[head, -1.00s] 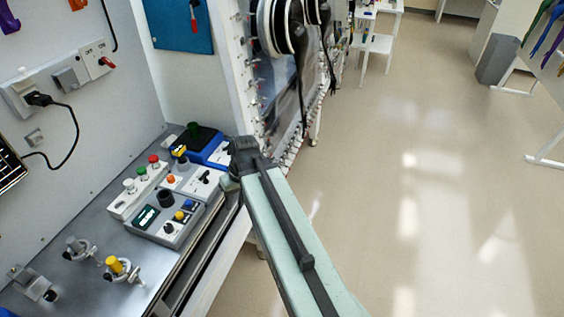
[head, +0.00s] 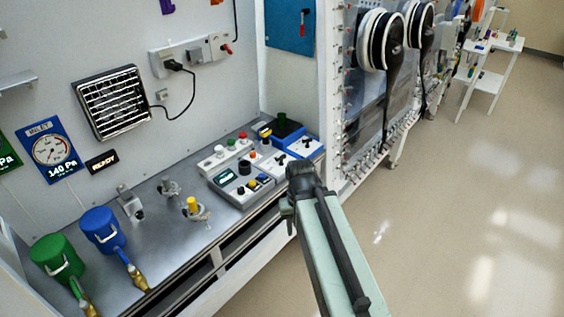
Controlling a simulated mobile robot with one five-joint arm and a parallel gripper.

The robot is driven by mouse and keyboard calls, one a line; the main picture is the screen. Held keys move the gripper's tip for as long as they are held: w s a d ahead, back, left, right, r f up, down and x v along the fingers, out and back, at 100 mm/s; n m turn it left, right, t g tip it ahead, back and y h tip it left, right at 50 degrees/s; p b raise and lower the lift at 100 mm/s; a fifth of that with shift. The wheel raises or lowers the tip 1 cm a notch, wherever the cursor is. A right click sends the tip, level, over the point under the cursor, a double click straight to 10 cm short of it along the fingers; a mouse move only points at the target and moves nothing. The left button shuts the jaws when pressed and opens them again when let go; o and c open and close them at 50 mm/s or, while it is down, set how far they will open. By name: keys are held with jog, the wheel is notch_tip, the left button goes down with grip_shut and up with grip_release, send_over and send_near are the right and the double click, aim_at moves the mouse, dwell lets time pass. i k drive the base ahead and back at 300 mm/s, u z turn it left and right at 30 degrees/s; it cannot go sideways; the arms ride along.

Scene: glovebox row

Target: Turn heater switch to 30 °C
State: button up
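The dark end of my arm with my gripper (head: 291,212) is at the centre of the head view, in front of the bench's right end. Its fingers are too small and dark to tell open from shut. Several control boxes stand on the bench behind and left of it. A grey box (head: 236,188) has a small green display, a dark knob and coloured buttons. A white box with a black switch (head: 279,160) and a blue-fronted box with a black switch (head: 305,145) are beside it. The labels are too small to read, so I cannot tell which is the heater switch.
A grilled panel (head: 113,102) hangs on the wall, with a cable to the socket strip (head: 190,55). Green (head: 57,258) and blue (head: 103,231) canisters and a yellow-topped valve (head: 193,206) stand on the bench. A glovebox (head: 375,100) rises at right. The floor (head: 470,220) is clear.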

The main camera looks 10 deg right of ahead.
aim_at(283, 156)
jog(key=u, duration=3.5)
jog(key=k, duration=1.55)
jog(key=z, duration=1.2)
jog(key=i, duration=0.5)
